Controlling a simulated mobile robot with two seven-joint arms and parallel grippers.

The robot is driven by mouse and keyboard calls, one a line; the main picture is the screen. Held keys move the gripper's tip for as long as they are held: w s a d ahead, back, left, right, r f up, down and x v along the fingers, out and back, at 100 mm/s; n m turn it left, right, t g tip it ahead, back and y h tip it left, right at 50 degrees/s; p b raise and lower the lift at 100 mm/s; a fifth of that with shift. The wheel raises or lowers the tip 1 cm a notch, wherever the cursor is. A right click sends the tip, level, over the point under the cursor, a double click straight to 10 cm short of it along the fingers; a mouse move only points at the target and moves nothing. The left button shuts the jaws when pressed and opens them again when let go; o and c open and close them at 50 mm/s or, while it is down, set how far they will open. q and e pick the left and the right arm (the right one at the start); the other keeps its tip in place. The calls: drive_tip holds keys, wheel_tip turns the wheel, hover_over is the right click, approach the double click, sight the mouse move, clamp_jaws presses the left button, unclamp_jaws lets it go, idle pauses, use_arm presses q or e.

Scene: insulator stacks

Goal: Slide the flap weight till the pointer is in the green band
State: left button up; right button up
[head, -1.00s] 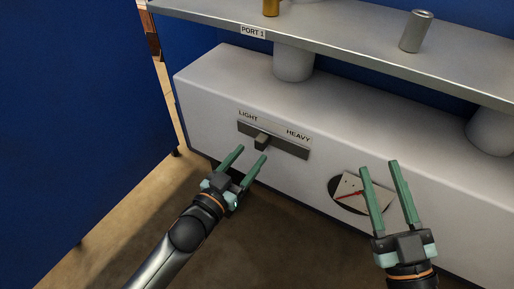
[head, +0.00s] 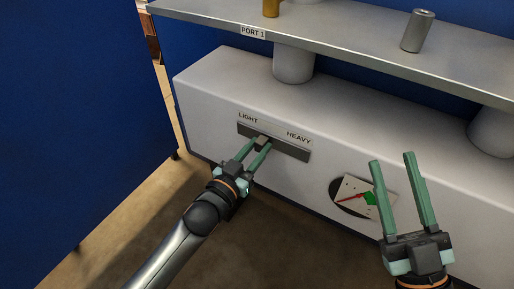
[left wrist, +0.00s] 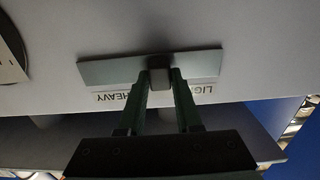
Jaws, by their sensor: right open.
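The flap weight is a small dark knob (head: 262,139) on a dark slider plate (head: 290,150) marked LIGHT at left and HEAVY at right. The knob sits left of the plate's middle, toward LIGHT. My left gripper (head: 261,144) has its fingers on both sides of it. In the left wrist view, the fingers close against the knob (left wrist: 160,76). The dial (head: 350,185) has a red pointer (head: 350,197) and a green band (head: 369,198) at its right; the pointer lies mostly left of the band. My right gripper (head: 393,160) is open and empty, right of the dial.
A metal shelf (head: 340,42) labelled PORT 1 runs above the grey housing (head: 215,90). A silver cylinder (head: 418,32) and a brass one (head: 271,8) stand on it. A blue panel (head: 80,120) stands at left. Bare floor lies in front of the housing.

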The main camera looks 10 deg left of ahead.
use_arm(q)
clamp_jaws()
idle(0.9)
